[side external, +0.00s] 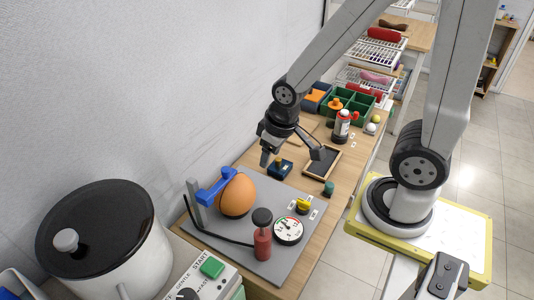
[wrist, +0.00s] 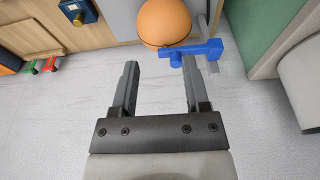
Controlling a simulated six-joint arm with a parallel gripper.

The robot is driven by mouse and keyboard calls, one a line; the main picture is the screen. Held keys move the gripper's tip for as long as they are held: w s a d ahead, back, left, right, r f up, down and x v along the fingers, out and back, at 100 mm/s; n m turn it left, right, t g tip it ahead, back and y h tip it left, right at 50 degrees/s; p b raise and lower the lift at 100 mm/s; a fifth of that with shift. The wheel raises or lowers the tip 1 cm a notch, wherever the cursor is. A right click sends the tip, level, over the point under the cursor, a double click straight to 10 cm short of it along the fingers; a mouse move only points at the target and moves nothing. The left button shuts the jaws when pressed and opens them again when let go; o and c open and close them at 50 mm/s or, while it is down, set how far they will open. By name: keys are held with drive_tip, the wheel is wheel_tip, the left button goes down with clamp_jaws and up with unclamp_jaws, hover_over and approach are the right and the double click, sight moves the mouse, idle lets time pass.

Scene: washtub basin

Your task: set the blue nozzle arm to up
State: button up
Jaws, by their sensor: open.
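The blue nozzle arm (side external: 214,187) is mounted on a grey post (side external: 194,206) and reaches sideways beside an orange ball (side external: 237,197). Its exact angle is hard to tell. In the wrist view the blue nozzle arm (wrist: 204,49) lies just beyond my right-hand fingertip, below the orange ball (wrist: 164,20). My gripper (side external: 290,157) is open and empty, above the bench and to the right of the nozzle arm, apart from it. In the wrist view my gripper (wrist: 160,62) shows a clear gap between its fingers.
A grey plate (side external: 230,243) holds a red-based pump (side external: 262,239), a dial gauge (side external: 289,230) and a black hose. A white drum with a black lid (side external: 105,225) stands front left; the wall is behind.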

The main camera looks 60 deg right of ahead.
drive_tip(key=shift+o, duration=0.6)
drive_tip(key=n+g, duration=0.2)
drive_tip(key=n, duration=0.9)
hover_over(226, 169)
drive_tip(key=s, duration=0.1)
drive_tip(key=shift+d+f, duration=0.15)
drive_tip(key=shift+f, duration=0.65)
drive_tip(key=shift+w+f+n+g, duration=0.25)
drive_tip(key=shift+w+n, duration=0.25)
drive_tip(key=shift+n, duration=0.5)
drive_tip(key=shift+f, duration=3.8)
clamp_jaws()
